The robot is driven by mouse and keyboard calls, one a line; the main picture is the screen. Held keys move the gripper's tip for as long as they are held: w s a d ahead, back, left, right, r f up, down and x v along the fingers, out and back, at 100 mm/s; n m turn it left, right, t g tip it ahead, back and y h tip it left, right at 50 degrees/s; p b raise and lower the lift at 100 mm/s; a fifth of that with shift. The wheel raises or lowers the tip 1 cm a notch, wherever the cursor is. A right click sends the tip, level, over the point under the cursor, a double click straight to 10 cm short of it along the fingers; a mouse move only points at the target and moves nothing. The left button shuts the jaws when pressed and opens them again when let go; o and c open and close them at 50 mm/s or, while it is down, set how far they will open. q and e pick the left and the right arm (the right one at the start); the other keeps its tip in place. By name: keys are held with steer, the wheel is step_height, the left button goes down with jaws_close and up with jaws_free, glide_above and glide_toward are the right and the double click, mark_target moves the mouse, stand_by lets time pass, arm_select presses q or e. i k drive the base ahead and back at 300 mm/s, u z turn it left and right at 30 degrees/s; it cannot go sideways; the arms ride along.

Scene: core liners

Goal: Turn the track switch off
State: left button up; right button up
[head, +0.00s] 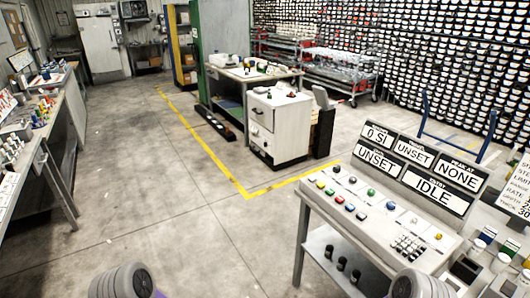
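A grey control console (340,212) stands at the lower right, with rows of coloured buttons or knobs and a keypad (408,245) on its sloping top. I cannot tell which control, if any, is the track switch; the labels are too small to read. Display plates behind the controls read "0 SI", "UNSET", "NONE" and "IDLE" (433,190). Only ribbed grey parts of my two arms show at the bottom edge, the left one away from the console and the right one at its near side. Neither gripper is in view.
A cluttered workbench (48,128) runs along the left. A white cabinet (277,125) and a bench (250,72) stand ahead. A blue frame (456,140) stands behind the console. Racks line the far right wall. The concrete floor at centre left is clear, with yellow lines (215,155).

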mark_target(336, 168)
steer(key=u, duration=0.55)
steer(key=i, duration=1.55)
steer(key=z, duration=0.7)
steer(key=i, duration=0.85)
steer(key=z, duration=0.7)
